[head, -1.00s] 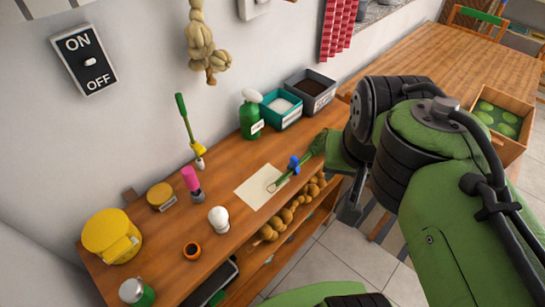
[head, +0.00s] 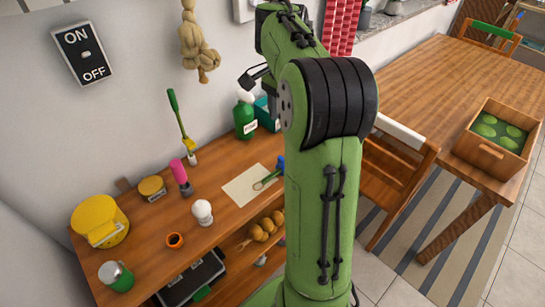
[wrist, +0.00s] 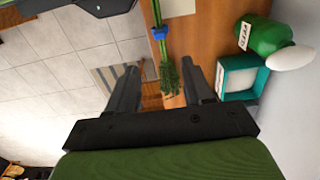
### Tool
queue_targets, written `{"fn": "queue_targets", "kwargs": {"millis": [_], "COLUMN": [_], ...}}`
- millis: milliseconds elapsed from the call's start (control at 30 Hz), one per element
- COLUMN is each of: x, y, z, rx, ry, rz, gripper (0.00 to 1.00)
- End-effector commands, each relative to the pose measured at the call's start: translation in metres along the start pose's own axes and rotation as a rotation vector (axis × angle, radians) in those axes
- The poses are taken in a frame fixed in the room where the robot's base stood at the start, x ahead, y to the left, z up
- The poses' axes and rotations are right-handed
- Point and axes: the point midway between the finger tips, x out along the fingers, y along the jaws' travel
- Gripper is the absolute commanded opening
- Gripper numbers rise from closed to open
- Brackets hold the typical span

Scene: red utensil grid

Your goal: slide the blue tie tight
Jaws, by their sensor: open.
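The blue tie (wrist: 159,33) sits around the thin green stems of a herb bundle, whose leafy end (wrist: 168,78) hangs toward me in the wrist view. In the head view the blue tie (head: 281,163) just shows beside my arm, with the looped stem end (head: 265,180) on a pale sheet (head: 243,188). My gripper (wrist: 161,73) is open. In the wrist view the leafy end appears between its two fingers, with the tie beyond the fingertips. I see no contact. My arm hides the leaves in the head view.
A wooden chair (head: 395,180) stands right of my arm.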

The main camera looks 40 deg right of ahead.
Motion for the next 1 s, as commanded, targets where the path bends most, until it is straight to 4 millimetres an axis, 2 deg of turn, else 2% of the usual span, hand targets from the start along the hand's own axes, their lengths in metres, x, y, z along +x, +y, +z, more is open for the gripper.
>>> {"fn": "queue_targets", "kwargs": {"millis": [33,100,400,500,667,900,1000], "x": [0.019,0.038,0.111,0.129,0.142,0.141,0.141], "y": [0.001,0.001,0.001,0.001,0.000,0.000,0.000], "z": [0.000,0.000,0.000,0.001,0.000,0.000,0.000], "rx": [0.001,-0.002,-0.003,-0.004,-0.003,-0.004,-0.004], "ry": [-0.002,-0.002,-0.002,-0.001,0.001,0.002,0.002], "rz": [0.002,0.002,0.002,0.002,0.000,-0.001,-0.001], "gripper": [0.51,0.51,0.51,0.51,0.51,0.51,0.37]}}
